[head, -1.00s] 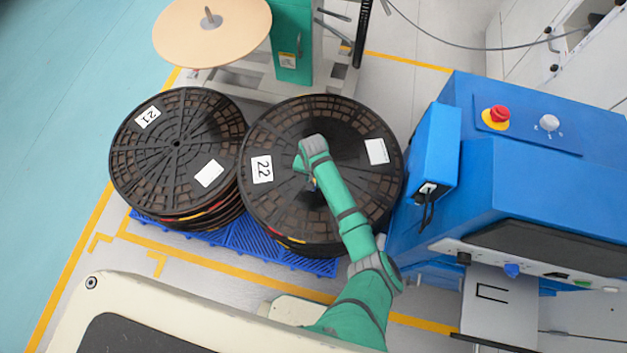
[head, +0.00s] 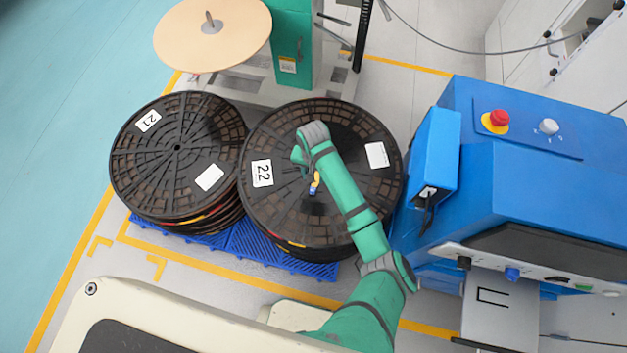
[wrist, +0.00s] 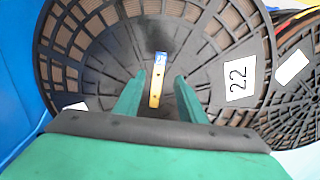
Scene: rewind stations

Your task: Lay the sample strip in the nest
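The sample strip (head: 314,187), yellow with a blue end, lies over the middle of the reel marked 22 (head: 262,212); my arm covers part of it in the head view. In the wrist view the whole strip (wrist: 157,82) shows lengthwise between the two green fingers. My gripper (wrist: 160,75) is open, with a gap on both sides of the strip; its height above the strip is hard to tell. In the head view my wrist hides the fingers. The nest (head: 479,295) appears as a black bracket-shaped outline on the grey shelf (head: 505,325) at the lower right.
The reel stack marked 21 (head: 150,175) stands left of stack 22, both on a blue pallet (head: 285,259). The blue machine (head: 540,190) with a red button (head: 496,118) rises close to the right. A green post (head: 292,35) and a tan disc (head: 220,45) stand behind.

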